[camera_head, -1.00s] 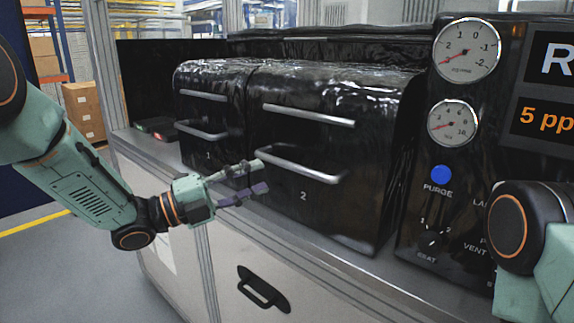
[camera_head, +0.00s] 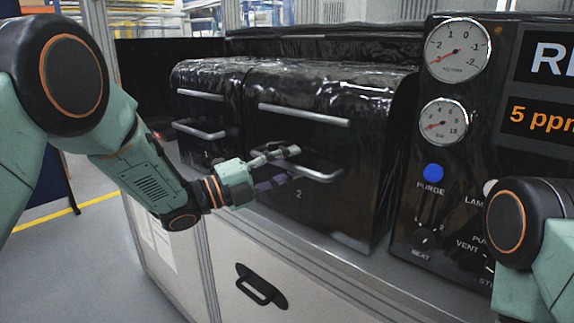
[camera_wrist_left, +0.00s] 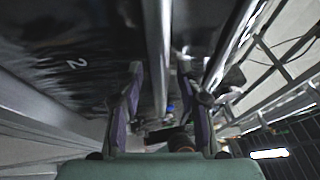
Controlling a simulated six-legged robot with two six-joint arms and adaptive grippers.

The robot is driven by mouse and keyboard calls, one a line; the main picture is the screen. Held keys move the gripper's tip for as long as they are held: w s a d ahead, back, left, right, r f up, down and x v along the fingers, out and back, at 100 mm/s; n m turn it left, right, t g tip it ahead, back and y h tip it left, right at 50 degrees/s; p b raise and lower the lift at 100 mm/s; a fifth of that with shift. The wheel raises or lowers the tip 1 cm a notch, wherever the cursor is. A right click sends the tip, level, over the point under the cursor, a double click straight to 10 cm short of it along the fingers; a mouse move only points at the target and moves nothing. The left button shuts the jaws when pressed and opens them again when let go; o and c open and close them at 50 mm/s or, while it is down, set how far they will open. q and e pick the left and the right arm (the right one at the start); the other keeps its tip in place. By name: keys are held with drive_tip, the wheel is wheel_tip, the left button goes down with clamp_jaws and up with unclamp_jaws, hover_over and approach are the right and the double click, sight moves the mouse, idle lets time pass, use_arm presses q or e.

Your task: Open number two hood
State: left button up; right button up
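The number two hood (camera_head: 345,180) is a glossy black box marked 2, and it looks shut. It has an upper bar (camera_head: 304,115) and a lower silver handle (camera_head: 322,174). My left gripper (camera_head: 291,165) is at the left part of the lower handle, its two fingers parted, one above and one below the bar. In the left wrist view the handle bar (camera_wrist_left: 157,50) runs into the gap between the open fingers (camera_wrist_left: 162,100); contact cannot be told. The mark 2 (camera_wrist_left: 76,63) shows there too. My right gripper is out of view.
The number one hood (camera_head: 205,125) stands just left, with its own handle (camera_head: 200,131) near my left arm. A gauge panel (camera_head: 424,200) with dials and a blue purge button (camera_head: 433,172) stands right. The cabinet (camera_head: 315,285) below has a black pull (camera_head: 261,288).

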use_arm(q)
drive_tip(key=shift+a, duration=0.15)
drive_tip(key=shift+c, duration=0.9)
drive_tip(key=shift+d, duration=0.3)
drive_tip(key=c, duration=0.5)
drive_tip(key=shift+a, duration=0.1)
clamp_jaws()
